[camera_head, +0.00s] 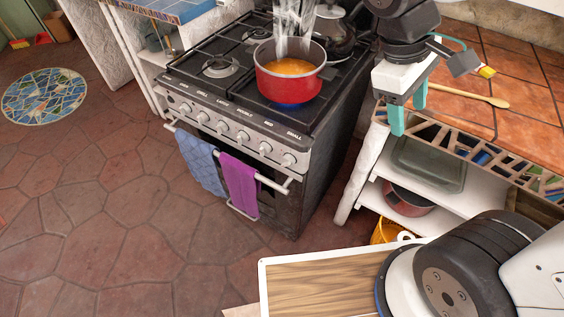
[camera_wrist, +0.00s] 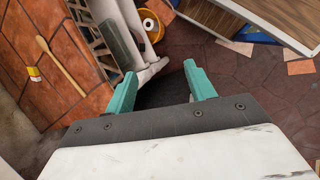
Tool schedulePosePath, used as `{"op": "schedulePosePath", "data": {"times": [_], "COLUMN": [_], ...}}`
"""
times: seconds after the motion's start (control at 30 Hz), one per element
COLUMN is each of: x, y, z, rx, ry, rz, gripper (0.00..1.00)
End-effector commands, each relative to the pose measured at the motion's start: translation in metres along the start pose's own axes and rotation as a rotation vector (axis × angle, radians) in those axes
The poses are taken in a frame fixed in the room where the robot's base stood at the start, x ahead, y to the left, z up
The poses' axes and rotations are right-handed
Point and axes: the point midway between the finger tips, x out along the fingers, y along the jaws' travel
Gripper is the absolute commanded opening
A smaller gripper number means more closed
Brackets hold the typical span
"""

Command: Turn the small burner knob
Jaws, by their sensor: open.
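The small burner knob (camera_head: 289,160) is the rightmost of a row of silver knobs on the stove's front panel, below the printed word "SMALL". The stove (camera_head: 200,98) is black and silver. My gripper (camera_head: 407,108) has teal fingers and hangs to the right of the stove, by the edge of the tiled counter, well apart from the knob. In the wrist view my gripper (camera_wrist: 163,85) is open with nothing between its fingers. The knob does not show in the wrist view.
A red pot (camera_head: 270,84) with orange soup steams on the burner with a blue flame. A blue towel (camera_head: 201,163) and a purple towel (camera_head: 240,185) hang on the oven rail. A wooden spoon (camera_head: 470,94) lies on the counter. The floor before the stove is clear.

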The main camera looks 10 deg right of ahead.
Motion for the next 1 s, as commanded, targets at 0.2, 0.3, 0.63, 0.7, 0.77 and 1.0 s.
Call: {"op": "schedulePosePath", "data": {"times": [0.2,0.3,0.63,0.7,0.77,1.0], "x": [0.023,0.035,0.098,0.115,0.129,0.17], "y": [-0.011,-0.024,-0.106,-0.129,-0.147,-0.195], "z": [-0.075,-0.111,-0.223,-0.241,-0.254,-0.28], "rx": [-0.475,-0.688,-1.378,-1.507,-1.606,-1.849], "ry": [-0.22,-0.318,-0.669,-0.744,-0.805,-0.97], "rz": [0.187,0.276,0.594,0.662,0.715,0.853], "gripper": [0.55,0.55,0.55,0.55,0.55,0.55]}}
